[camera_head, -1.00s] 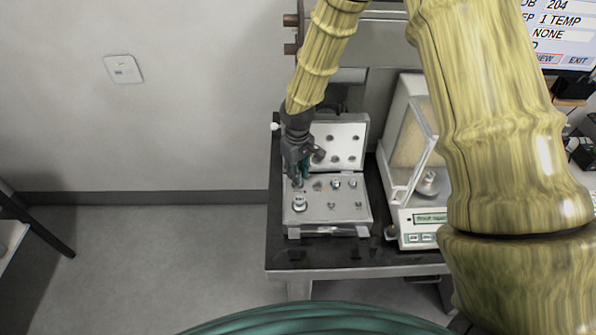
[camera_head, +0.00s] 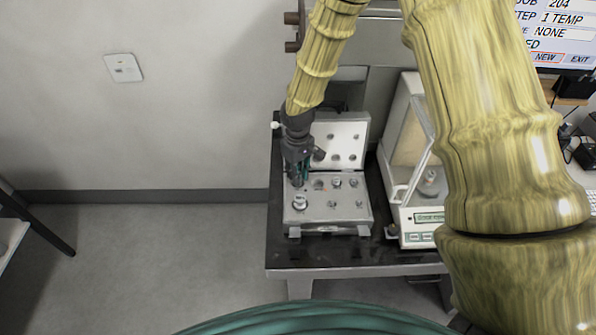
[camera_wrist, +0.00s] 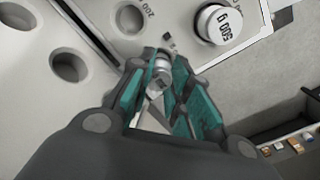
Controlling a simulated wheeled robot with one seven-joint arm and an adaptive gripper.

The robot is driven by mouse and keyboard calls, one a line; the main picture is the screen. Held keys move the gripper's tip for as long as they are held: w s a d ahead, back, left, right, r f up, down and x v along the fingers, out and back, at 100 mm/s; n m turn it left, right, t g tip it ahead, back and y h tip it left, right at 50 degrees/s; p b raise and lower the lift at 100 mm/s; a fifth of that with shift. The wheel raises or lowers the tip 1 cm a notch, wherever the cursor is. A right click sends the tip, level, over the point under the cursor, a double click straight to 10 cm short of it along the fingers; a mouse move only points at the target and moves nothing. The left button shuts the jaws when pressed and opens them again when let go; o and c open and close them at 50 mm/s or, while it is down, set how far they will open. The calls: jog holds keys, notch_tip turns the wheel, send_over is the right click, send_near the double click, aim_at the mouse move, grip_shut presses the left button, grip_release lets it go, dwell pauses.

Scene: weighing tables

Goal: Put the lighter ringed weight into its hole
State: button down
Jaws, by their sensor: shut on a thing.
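My gripper (camera_wrist: 163,88) is shut on a small shiny metal weight (camera_wrist: 161,68) with a narrow neck and rounded top. It is over the left rear part of the open weight box (camera_head: 317,217); it also shows in the head view (camera_head: 299,181), where the fingers hide the weight. In the wrist view the weight appears beside the round hole marked 200 (camera_wrist: 130,18). I cannot tell its height above the panel. A large weight marked 500 G (camera_wrist: 222,25) sits in the box nearby. I cannot make out a ring marking on the held weight.
Other empty holes (camera_wrist: 70,66) lie at the left in the wrist view. Several smaller weights (camera_head: 352,182) stand in the box, with its lid (camera_head: 343,131) raised behind. A glass-sided balance (camera_head: 420,217) with a weight (camera_head: 429,181) inside stands to the right.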

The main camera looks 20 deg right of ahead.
jog(key=shift+f+b, duration=0.4)
jog(key=shift+f, duration=0.65)
jog(key=c, duration=1.3)
grip_release()
jog(key=shift+o, duration=0.2)
jog(key=shift+r, duration=0.1)
